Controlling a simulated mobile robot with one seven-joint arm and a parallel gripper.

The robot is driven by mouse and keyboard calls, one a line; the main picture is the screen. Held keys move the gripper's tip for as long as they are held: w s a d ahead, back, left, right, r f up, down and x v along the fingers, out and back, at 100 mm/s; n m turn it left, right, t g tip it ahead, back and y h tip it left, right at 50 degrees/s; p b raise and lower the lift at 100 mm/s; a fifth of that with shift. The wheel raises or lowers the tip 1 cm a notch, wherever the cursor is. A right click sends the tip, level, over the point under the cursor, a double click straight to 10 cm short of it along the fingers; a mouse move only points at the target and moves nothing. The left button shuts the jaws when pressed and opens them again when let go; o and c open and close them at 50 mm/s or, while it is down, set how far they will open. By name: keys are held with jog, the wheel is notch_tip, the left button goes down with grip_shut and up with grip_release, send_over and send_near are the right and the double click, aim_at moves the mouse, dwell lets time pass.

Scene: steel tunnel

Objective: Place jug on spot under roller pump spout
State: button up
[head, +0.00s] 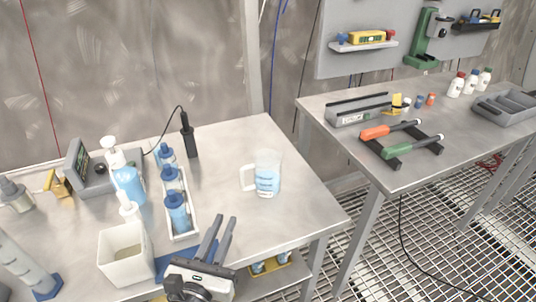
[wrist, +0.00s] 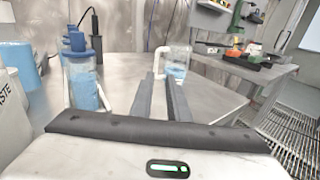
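The jug (head: 267,172) is clear, with blue markings or liquid in it and its handle to the left. It stands upright on the left steel table, near its right part. In the wrist view the jug (wrist: 178,62) is beyond my fingertips, partly behind the right finger. My gripper (head: 224,222) is above the table's front edge, nearer than the jug and to its left. Its fingers are apart with a narrow empty gap, also in the wrist view (wrist: 160,78). A green stand-like device (head: 430,38) is at the back right; I cannot tell whether it is the roller pump.
A white rack with blue-capped bottles (head: 176,210) stands left of the jug. A white waste bin (head: 125,262) and a pump bottle (head: 129,180) are farther left. The right table (head: 460,140) bears tools, small bottles and a grey tray (head: 505,107). A gap separates the tables.

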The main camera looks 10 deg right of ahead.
jog(key=shift+w+a+f, duration=0.1)
jog(key=shift+w+a, duration=0.05)
jog(key=shift+w, duration=0.1)
jog(key=b, duration=0.3)
send_near(241, 177)
jog(key=x, duration=0.5)
jog(key=shift+w, duration=0.15)
jog(key=b+x, duration=0.1)
jog(key=x, duration=0.3)
jog(key=shift+w+f, duration=0.15)
jog(key=shift+w, duration=0.2)
jog(key=shift+w+d, duration=0.25)
jog(key=shift+w, duration=0.05)
grip_shut()
